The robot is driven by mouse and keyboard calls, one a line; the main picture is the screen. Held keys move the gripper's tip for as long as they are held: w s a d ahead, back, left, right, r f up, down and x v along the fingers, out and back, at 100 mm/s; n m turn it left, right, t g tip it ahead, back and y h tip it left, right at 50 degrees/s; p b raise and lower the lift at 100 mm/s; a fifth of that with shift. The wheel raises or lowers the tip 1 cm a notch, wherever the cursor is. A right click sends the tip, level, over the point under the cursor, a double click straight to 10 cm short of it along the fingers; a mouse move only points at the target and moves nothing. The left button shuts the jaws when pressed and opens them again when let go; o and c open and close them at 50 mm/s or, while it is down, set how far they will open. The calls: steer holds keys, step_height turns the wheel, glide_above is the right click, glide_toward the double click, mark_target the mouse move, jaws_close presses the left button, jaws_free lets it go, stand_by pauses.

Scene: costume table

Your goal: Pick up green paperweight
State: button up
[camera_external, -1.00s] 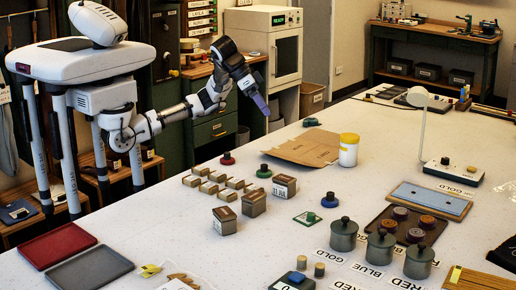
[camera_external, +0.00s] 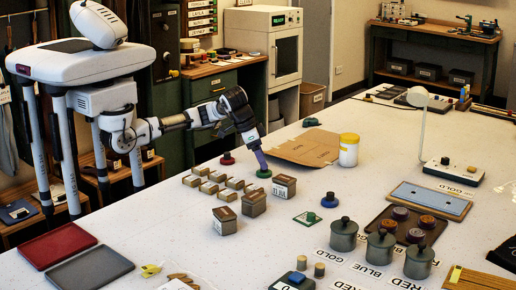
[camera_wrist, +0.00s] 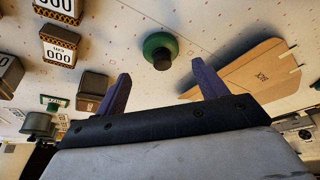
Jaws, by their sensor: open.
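The green paperweight (camera_external: 264,174), a round green disc with a dark knob, stands on the white table. In the wrist view the green paperweight (camera_wrist: 158,41) lies just beyond the gap between the two purple fingers, with its knob towards me. My gripper (camera_external: 262,166) points down at it, with the fingertips close to its knob in the external view. In the wrist view my gripper (camera_wrist: 161,68) is open, and nothing is between its fingers. I cannot tell whether a finger touches the paperweight.
A red paperweight (camera_external: 227,159) is behind left. A lidded box (camera_external: 284,186) stands close at the right, and several small tan boxes (camera_external: 209,187) stand at the left. A brown cardboard folder (camera_external: 305,148) lies behind right, with a white yellow-lidded jar (camera_external: 348,150) next to it.

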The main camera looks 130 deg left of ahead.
steer(key=shift+s+p+x, duration=0.1)
steer(key=shift+p+x, duration=0.05)
steer(key=shift+x, duration=0.85)
steer(key=shift+s+p+x, duration=0.15)
steer(key=shift+x, duration=0.85)
steer(key=c, duration=1.3)
steer(key=shift+o, duration=0.2)
steer(key=shift+r, duration=0.1)
